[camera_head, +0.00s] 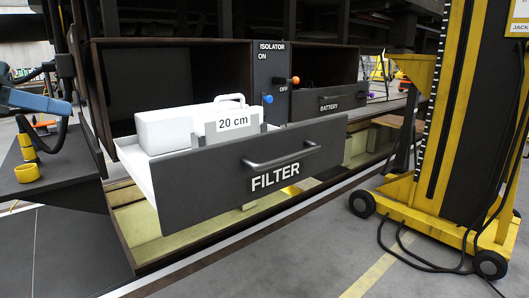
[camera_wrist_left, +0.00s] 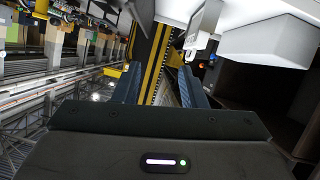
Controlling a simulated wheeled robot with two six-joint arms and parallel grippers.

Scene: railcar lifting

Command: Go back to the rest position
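My left gripper (camera_wrist_left: 159,82) shows in the left wrist view, its two dark blue fingers apart and nothing between them. The FILTER drawer (camera_head: 225,188) is pulled out of the railcar's left bay. A white box with a handle (camera_head: 167,128) lies in it, next to a grey-white piece marked 20 cm (camera_head: 233,122). The white box also shows at the upper right of the left wrist view (camera_wrist_left: 268,42), apart from the fingers. My right gripper is in neither view.
Right of the drawer are the isolator panel (camera_head: 271,62) and the BATTERY drawer (camera_head: 330,102). A wheeled yellow jack (camera_head: 458,120) with loose cables stands at right. A dark table (camera_head: 50,180) with a blue tool-like object (camera_head: 35,101) is at left.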

